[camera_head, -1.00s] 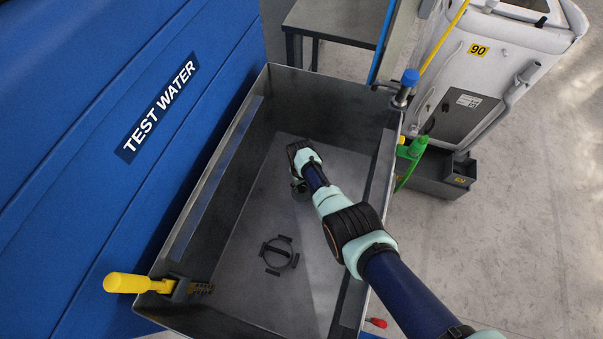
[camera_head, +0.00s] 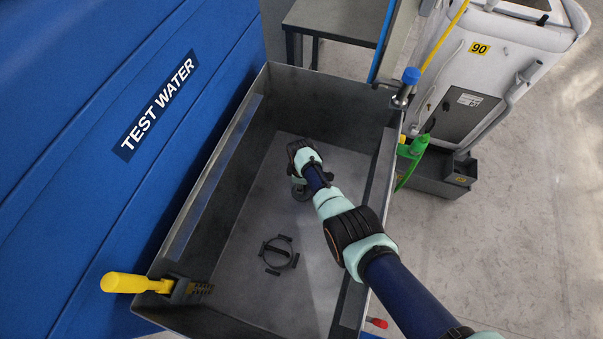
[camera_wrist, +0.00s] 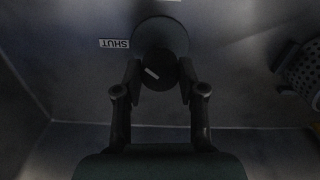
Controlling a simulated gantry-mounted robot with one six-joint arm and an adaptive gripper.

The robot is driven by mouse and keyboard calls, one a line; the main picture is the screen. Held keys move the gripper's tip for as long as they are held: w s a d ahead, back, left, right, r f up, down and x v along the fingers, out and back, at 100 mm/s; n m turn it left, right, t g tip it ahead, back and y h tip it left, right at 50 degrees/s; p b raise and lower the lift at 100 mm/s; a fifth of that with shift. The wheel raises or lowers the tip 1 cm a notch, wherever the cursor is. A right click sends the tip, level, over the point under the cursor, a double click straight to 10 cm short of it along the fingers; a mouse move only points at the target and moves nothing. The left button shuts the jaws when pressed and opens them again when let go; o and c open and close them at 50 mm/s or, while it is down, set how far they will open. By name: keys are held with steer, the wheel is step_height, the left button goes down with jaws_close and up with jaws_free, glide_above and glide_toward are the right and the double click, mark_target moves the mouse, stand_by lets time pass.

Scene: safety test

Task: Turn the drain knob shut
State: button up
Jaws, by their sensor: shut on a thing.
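The dark round drain knob (camera_wrist: 160,68) is in the wrist view, in front of a larger dark disc (camera_wrist: 160,35). A short white mark on its face slants toward the upper left, roughly toward a white label (camera_wrist: 114,43) reading SHUT, which appears upside down. My gripper (camera_wrist: 158,82) has one finger on each side of the knob and is shut on it. In the head view my gripper (camera_head: 301,182) reaches down into the grey metal basin (camera_head: 240,215); my wrist hides the knob there, and only part of a dark round piece shows beneath.
A dark ring with tabs (camera_head: 279,255) lies on the basin floor. A yellow handle (camera_head: 135,283) sticks out over the basin's near-left wall. A blue cap (camera_head: 411,76) and green nozzle (camera_head: 415,146) stand by the right wall. A perforated part (camera_wrist: 303,75) shows in the wrist view.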

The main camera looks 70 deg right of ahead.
steer(key=n, duration=0.4)
steer(key=shift+n, duration=1.8)
steer(key=o, duration=1.1)
steer(key=shift+o, duration=0.2)
